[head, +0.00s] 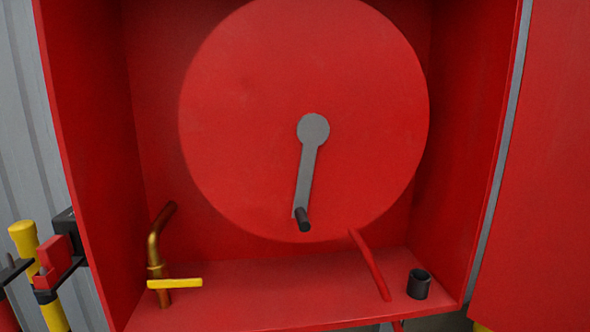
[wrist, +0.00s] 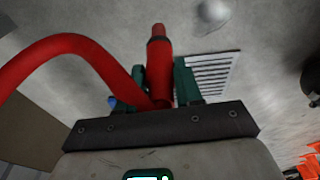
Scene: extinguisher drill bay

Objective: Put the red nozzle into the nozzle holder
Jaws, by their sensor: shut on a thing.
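The red nozzle (wrist: 159,62) shows in the wrist view, with a dark band near its far end. My gripper (wrist: 160,82) has its green fingers shut on the nozzle, which points away from the palm. A thick red hose (wrist: 62,45) curves from the nozzle's base off to the left. The nozzle holder looks to be the small black cup (head: 419,284) at the front right of the cabinet shelf in the head view. Its open top faces up and nothing shows in it. My gripper and the nozzle are not visible in the head view.
A red reel (head: 240,120) with a grey crank (head: 306,180) fills the cabinet. Red hose (head: 370,264) runs from the reel over the shelf (head: 270,300), left of the cup. A brass valve (head: 155,250) with a yellow lever (head: 175,284) stands at the left. A floor grate (wrist: 212,72) lies below.

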